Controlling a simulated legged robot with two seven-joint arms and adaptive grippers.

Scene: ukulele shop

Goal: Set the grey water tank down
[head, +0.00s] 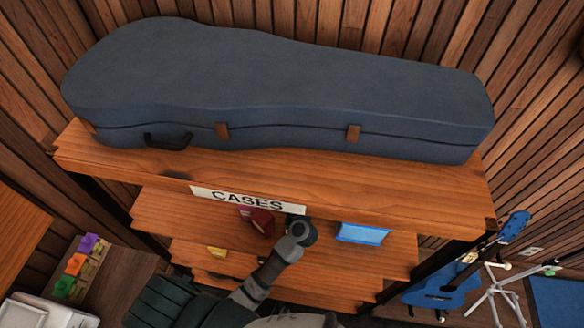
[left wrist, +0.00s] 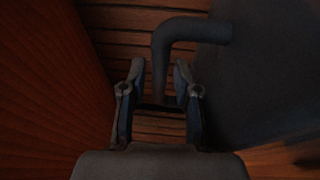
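In the left wrist view, a dark grey bent tube (left wrist: 160,72) stands between the two fingers of my left gripper (left wrist: 160,80). It looks like the handle of the grey water tank; the fingers are close on both sides of it. The tube bends right toward a large dark grey body (left wrist: 270,75), which fills the right side; I cannot tell for sure that they join. The picture is dark and contact is hard to see. In the head view, arm parts of mine show at the bottom middle, but no fingertips or clear tank. My right gripper is not identifiable.
A wooden shelf unit (head: 400,190) with a "CASES" sign (head: 248,200) stands ahead. A large blue instrument case (head: 270,85) covers most of its top. A blue box (head: 363,233) lies on a lower shelf. A blue guitar (head: 440,290) and white stand (head: 495,295) are at right.

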